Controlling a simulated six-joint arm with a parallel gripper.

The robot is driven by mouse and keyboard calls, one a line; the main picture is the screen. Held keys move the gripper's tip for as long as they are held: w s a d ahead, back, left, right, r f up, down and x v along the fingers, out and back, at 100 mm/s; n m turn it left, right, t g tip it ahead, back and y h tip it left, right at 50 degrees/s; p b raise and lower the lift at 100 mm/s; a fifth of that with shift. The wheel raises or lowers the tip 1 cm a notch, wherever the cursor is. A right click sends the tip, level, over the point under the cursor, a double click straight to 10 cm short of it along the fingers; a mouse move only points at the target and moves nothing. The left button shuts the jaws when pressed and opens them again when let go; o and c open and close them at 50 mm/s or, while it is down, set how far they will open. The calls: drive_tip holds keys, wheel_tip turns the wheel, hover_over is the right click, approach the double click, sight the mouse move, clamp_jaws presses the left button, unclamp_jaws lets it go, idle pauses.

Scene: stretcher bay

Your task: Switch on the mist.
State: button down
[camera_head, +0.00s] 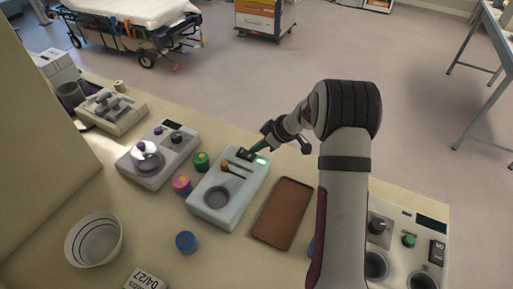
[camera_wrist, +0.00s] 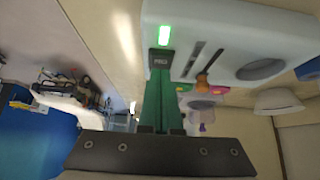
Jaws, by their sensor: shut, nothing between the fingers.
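A pale box (camera_head: 228,204) on the bench has a round dark recess, an orange-knobbed lever (camera_head: 229,167) in a slot, a dark switch (camera_head: 245,154) and a lit green light (camera_head: 262,161). In the wrist view the box (camera_wrist: 235,30) fills the upper right, with the green light (camera_wrist: 164,35) glowing beside the dark labelled switch (camera_wrist: 161,59); the label is too small to read surely. My gripper (camera_head: 256,148) is shut and empty, its green fingertips (camera_wrist: 158,80) at the switch. They seem to touch it or nearly so, and hide part of it.
A brown tray (camera_head: 283,213) lies right of the box. Small coloured jars (camera_head: 182,184) and a knobbed grey unit (camera_head: 158,155) stand to its left. A white bowl (camera_head: 94,239) is at front left. A control panel (camera_head: 408,244) is at right, partly behind my arm.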

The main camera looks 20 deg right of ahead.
drive_tip(key=v, duration=1.3)
drive_tip(key=shift+s+d+f, duration=0.35)
drive_tip(key=shift+s+d, duration=0.1)
drive_tip(key=s+a+r+m+g+h, duration=0.1)
drive_tip(key=s+a+r+m+g, duration=0.2)
drive_tip(key=s+a, duration=0.6)
drive_tip(key=s+a+r+m+g, duration=0.1)
drive_tip(key=s+a+r+m, duration=0.2)
drive_tip(key=s+a+m, duration=0.55)
drive_tip(key=s+f+m+g+h, duration=0.1)
drive_tip(key=s+f+m+h, duration=0.1)
drive_tip(key=s, duration=1.1)
drive_tip(key=shift+s+d+f+m, duration=0.3)
drive_tip(key=shift+s+f+m, duration=0.1)
drive_tip(key=shift+m, duration=0.15)
